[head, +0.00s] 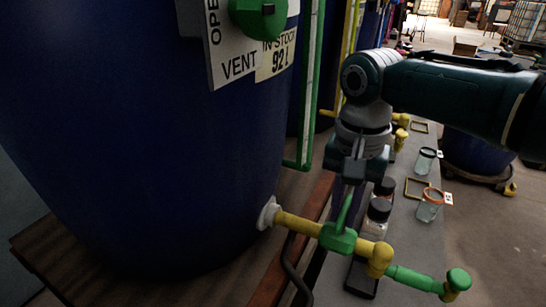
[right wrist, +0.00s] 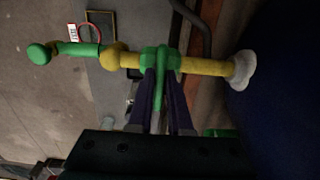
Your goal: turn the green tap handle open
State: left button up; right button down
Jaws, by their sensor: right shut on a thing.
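The green tap handle (head: 344,215) rises from the green valve body (head: 338,239) on a yellow pipe (head: 298,224), which comes out of the blue vat (head: 150,130) through a white collar. My right gripper (head: 346,200) comes down from above and is shut on the handle. In the right wrist view the two dark purple fingers (right wrist: 161,90) lie on either side of the handle (right wrist: 161,95). There the handle stands across the line of the pipe. Beyond the valve, a yellow elbow (head: 379,260) leads to a green spout end (head: 457,281). My left gripper is not in view.
A grey bench (head: 420,235) below holds dark-capped bottles (head: 377,217) and glass jars (head: 429,206). A green sight tube (head: 311,90) stands beside the vat. A vent sign (head: 238,66) hangs on the vat. Open floor lies to the right.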

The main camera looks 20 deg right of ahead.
jog(key=shift+n, duration=0.3)
jog(key=shift+r+n+p, duration=0.1)
jog(key=shift+n+p, duration=0.7)
jog(key=shift+n, duration=0.4)
jog(key=n+p, duration=0.1)
jog(key=n, duration=0.3)
jog(key=shift+n, duration=0.3)
jog(key=n, duration=0.5)
jog(key=shift+p, duration=0.35)
jog(key=n, duration=0.5)
jog(key=shift+n, duration=0.3)
jog(key=c, duration=0.8)
grip_release()
jog(key=shift+c, duration=0.2)
